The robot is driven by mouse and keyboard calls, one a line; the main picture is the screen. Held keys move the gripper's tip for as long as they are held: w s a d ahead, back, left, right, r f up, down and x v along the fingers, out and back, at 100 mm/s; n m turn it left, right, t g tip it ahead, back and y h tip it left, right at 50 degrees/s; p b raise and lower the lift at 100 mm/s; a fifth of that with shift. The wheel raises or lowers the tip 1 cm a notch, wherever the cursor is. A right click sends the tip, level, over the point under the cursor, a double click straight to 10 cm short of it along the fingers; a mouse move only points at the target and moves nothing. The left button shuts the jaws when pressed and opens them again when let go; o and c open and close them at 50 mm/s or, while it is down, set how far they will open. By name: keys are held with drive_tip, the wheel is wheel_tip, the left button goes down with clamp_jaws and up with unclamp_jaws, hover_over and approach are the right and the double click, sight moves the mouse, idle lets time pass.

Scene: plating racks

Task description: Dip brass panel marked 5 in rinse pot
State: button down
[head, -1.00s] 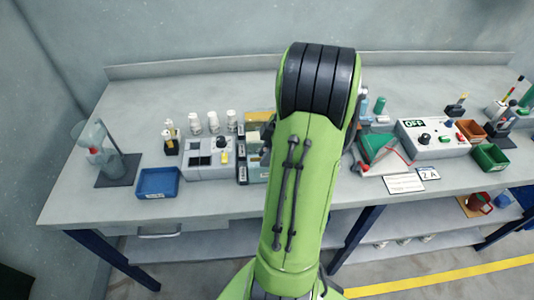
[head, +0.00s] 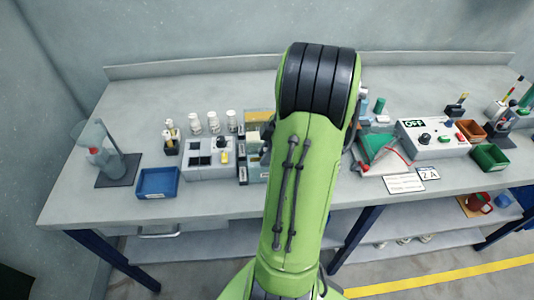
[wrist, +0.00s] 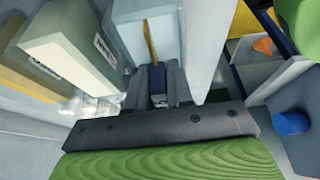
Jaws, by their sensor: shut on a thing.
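My gripper (wrist: 155,76) shows in the wrist view, its dark fingers shut on a thin brass panel (wrist: 149,42) seen nearly edge-on. The panel lies against or inside the outline of a pale box-shaped pot (wrist: 126,28); I cannot tell which. Its mark is not readable. Another pale pot (wrist: 70,42) with a label stands to the left. In the head view my arm hides the gripper and panel, and partly covers the row of labelled pots (head: 257,165). I cannot tell which pot is the rinse pot.
A grey unit (head: 207,158) and a blue tray (head: 158,182) stand left of the pots. White bottles (head: 213,122) stand behind. A control box marked OFF (head: 434,137) and a green bin (head: 491,157) are at the right. The bench front left is clear.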

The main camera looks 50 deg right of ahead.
idle(0.4)
drive_tip(key=shift+r+p, duration=3.5)
drive_tip(key=shift+r, duration=0.85)
drive_tip(key=shift+f, duration=0.1)
